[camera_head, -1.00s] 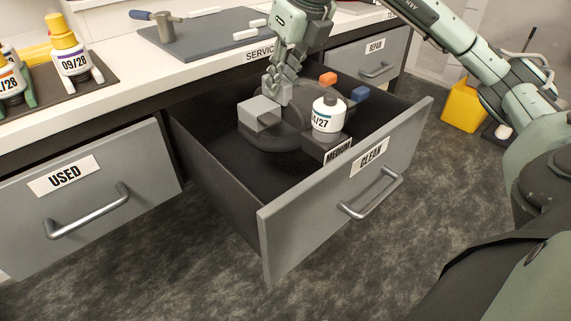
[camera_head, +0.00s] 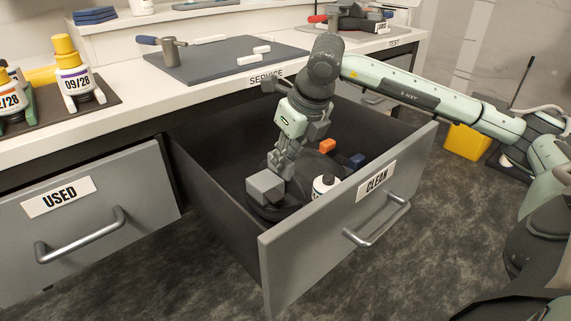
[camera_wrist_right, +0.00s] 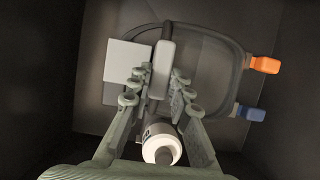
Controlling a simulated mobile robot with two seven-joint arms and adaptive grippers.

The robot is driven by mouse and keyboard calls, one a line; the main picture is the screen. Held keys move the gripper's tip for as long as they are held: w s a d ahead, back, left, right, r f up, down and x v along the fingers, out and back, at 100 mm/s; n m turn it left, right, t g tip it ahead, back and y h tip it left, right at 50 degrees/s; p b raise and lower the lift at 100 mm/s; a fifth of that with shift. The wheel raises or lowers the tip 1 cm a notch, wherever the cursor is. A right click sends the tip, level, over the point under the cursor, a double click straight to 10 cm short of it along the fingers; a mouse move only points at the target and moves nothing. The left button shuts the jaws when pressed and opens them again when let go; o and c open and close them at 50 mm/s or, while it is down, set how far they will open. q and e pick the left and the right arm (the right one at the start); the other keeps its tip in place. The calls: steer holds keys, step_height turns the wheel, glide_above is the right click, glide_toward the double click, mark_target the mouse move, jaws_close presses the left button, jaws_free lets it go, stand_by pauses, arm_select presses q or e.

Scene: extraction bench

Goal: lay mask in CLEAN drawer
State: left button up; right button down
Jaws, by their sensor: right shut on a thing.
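The mask (camera_head: 268,208) is a dark rounded piece with a light grey block, a white bottle-like canister, and an orange and a blue tab. It is inside the open CLEAN drawer (camera_head: 330,219), low behind the front panel, which hides part of it. My right gripper (camera_head: 281,170) reaches down into the drawer and is shut on the mask. In the right wrist view its fingers (camera_wrist_right: 157,80) flank a light grey upright part of the mask (camera_wrist_right: 163,70). I cannot tell whether the mask touches the drawer floor. My left gripper is not in view.
The closed USED drawer (camera_head: 95,222) is at left. The bench top above holds dated bottles (camera_head: 76,82), a grey mat (camera_head: 215,62) with tools, and a red-handled item (camera_head: 352,17). The drawer's side walls stand around my gripper. A yellow bin (camera_head: 467,141) is at right.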

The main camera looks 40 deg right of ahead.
steer(key=shift+f, duration=0.65)
steer(key=c, duration=1.4)
jaws_free()
steer(key=shift+f, duration=0.15)
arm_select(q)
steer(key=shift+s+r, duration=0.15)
arm_select(e)
steer(key=shift+r, duration=0.2)
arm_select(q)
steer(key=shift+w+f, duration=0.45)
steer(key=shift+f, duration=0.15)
arm_select(e)
steer(key=v, duration=1.1)
steer(key=shift+s+r, duration=0.25)
steer(key=shift+r, duration=0.05)
